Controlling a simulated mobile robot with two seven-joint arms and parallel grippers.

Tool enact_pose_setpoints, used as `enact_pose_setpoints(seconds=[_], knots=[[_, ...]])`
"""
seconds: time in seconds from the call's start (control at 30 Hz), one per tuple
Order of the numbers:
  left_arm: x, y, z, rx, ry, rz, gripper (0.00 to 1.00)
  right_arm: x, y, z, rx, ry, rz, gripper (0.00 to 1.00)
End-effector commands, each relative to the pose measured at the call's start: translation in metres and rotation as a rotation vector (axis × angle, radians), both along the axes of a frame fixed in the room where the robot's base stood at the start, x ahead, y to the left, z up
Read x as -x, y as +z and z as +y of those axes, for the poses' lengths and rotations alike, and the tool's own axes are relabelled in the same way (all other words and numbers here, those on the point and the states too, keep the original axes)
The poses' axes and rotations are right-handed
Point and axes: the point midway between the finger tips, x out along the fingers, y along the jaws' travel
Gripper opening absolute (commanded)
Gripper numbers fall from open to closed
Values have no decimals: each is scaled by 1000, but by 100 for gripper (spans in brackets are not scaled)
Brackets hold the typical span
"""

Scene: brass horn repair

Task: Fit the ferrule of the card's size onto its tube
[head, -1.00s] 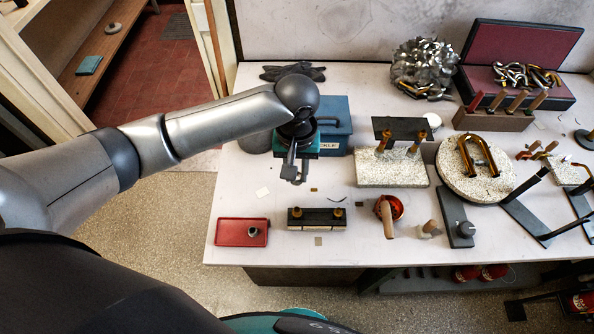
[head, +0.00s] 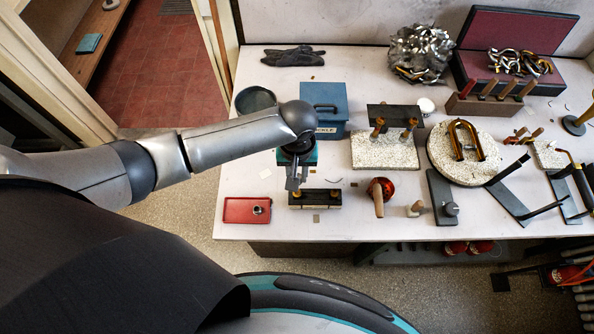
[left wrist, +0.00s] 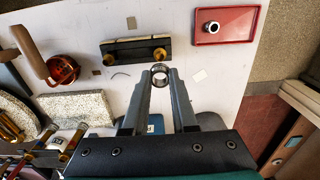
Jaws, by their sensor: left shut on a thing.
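My left gripper (left wrist: 160,80) is shut on a small dark metal ring, a ferrule (left wrist: 160,69), held at its fingertips. In the head view this gripper (head: 293,188) overlaps the left end of a black block (head: 323,206) with two brass pieces on it. The block also shows in the left wrist view (left wrist: 134,52), beyond the fingertips. Another ferrule (head: 258,210) lies in the red tray (head: 234,210). Two brass tubes (head: 377,129) stand at a granite block (head: 385,154) before a dark plate. My right gripper is not in view.
A blue box (head: 324,100) stands behind my left gripper. To the right are an amber pot with a wooden handle (head: 379,203), a black stand (head: 438,197) and a round granite slab (head: 445,165) with a brass U-tube (head: 465,140). The table's front edge is close by.

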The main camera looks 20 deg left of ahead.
Motion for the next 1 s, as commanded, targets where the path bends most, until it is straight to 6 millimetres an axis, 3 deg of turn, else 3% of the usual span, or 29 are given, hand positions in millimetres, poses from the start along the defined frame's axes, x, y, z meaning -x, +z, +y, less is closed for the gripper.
enact_pose_setpoints(seconds=[0.07, 0.5, 1.0], knots=[[1, 1, 0, 1, 2, 2, 0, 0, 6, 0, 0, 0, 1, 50], [0, -42, 0, 1, 0, 0, 0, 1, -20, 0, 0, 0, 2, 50], [0, -50, 0, 0, 0, 0, 0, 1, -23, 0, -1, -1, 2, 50]])
